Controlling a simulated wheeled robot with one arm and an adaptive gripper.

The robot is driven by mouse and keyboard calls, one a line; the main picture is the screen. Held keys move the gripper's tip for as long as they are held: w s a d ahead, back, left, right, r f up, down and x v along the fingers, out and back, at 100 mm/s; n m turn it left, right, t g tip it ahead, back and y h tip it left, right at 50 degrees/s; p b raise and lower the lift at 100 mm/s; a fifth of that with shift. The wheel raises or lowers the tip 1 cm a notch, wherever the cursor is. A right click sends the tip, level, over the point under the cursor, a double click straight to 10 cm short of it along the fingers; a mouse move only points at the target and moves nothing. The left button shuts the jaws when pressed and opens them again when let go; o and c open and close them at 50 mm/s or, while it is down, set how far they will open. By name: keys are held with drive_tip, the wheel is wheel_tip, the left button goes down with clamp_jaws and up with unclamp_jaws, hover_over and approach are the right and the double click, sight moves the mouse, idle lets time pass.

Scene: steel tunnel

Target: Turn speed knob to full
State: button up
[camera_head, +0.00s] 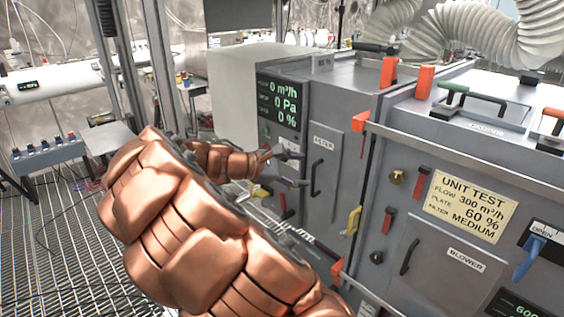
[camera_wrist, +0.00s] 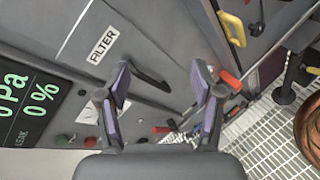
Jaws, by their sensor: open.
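No knob in view carries a readable speed label. My gripper (camera_head: 303,169) is open and empty in front of the filter cabinet, left of the blower. In the wrist view, my gripper (camera_wrist: 161,65) has its fingertips spread, with the black filter door handle (camera_wrist: 147,72) showing between them; contact cannot be told.
The filter display (camera_head: 283,103) reads 0 m³/h, 0 Pa and 0 %. A yellow sign (camera_head: 465,207) lists flow 300 m³/h, plate 60 % and filter medium. A blue lever (camera_head: 530,257), a yellow handle (camera_head: 353,221) and red latches project from the fronts. Grating floor lies left.

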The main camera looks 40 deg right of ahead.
drive_tip(key=w+d+f+n+t+h+b, duration=0.1)
drive_tip(key=w+f+n+h, duration=0.15)
drive_tip(key=w, duration=0.35)
drive_tip(key=w+d+f+n+t+h, duration=0.1)
drive_tip(key=w+f+n+t, duration=0.15)
drive_tip(key=w+n, duration=0.2)
drive_tip(key=w+d+f+n+t+h+b, duration=0.1)
drive_tip(key=w+d+f+n, duration=0.15)
drive_tip(key=w, duration=0.45)
drive_tip(key=shift+s+d+f+p, duration=0.15)
drive_tip(key=shift+d+p, duration=0.5)
drive_tip(key=shift+d, duration=1)
drive_tip(key=shift+s+d+f+p, duration=0.15)
drive_tip(key=shift+d+p, duration=0.45)
drive_tip(key=shift+d, duration=1)
drive_tip(key=shift+r, duration=0.1)
drive_tip(key=shift+c, duration=0.3)
drive_tip(key=c, duration=1.1)
drive_tip(key=shift+b, duration=0.4)
